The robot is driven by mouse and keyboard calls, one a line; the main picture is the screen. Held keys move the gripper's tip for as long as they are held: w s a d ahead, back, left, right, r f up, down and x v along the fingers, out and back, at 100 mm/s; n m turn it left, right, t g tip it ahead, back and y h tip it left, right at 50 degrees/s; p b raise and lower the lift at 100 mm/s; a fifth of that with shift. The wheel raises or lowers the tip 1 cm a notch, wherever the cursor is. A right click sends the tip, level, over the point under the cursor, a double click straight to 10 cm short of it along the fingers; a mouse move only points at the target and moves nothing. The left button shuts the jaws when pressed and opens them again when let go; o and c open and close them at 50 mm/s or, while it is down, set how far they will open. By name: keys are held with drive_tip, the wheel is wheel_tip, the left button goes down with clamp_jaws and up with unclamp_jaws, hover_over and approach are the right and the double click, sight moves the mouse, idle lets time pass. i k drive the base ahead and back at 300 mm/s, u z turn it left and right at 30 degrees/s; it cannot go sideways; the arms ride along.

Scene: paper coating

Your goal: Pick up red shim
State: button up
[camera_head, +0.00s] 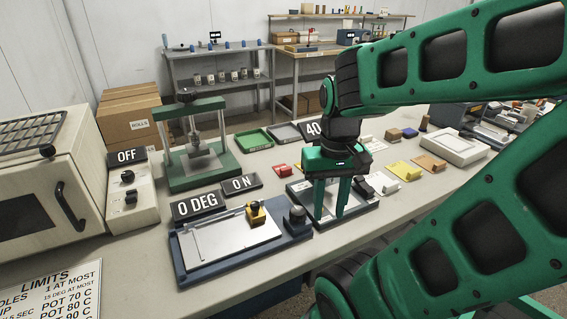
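A small red piece (282,168), which looks like the red shim, lies on the bench behind and to the left of my gripper. My gripper (331,215) points down over a dark-framed tray (361,208) with a light plate. Its two green fingers stand apart with a gap between them, and I see nothing held there. I cannot tell whether the fingertips touch the tray. The gripper is clear of the red piece.
A blue coating plate (232,248) with a 0 DEG sign is in front left. A green press (196,150) stands behind it. A yellow card (404,170) with a white block lies to the right. An oven (40,190) is at far left. A green tray (254,139) lies behind.

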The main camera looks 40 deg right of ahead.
sight(282, 170)
drive_tip(key=u, duration=0.95)
drive_tip(key=k, duration=1.5)
drive_tip(key=z, duration=1.4)
drive_tip(key=i, duration=1)
drive_tip(key=u, duration=0.4)
